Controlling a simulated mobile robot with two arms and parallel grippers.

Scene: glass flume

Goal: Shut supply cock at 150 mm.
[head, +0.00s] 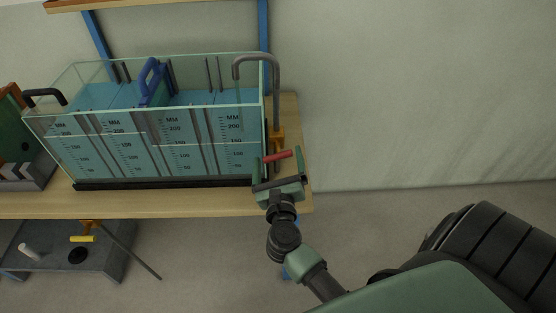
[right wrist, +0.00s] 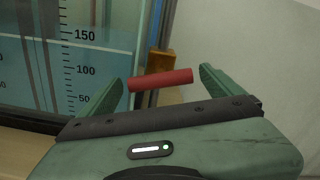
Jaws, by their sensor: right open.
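The glass flume tank (head: 150,112) holds blue water and has MM scales on its front. In the right wrist view the water line on the scale (right wrist: 82,70) lies just below the 150 mark. A grey supply pipe (head: 277,90) hooks over the tank's right end and runs down to an orange-brown cock (head: 277,134). The cock's red lever (head: 277,156) lies crosswise in the head view. It also shows in the right wrist view (right wrist: 160,80). My right gripper (head: 278,163) is open, with the lever between its fingers and no clear grip. My left gripper is not in view.
The wooden bench (head: 160,203) carries the tank. A blue gate with a handle (head: 151,82) stands in the tank. A black bent pipe (head: 44,93) is at its left end. Wall right of the bench is clear.

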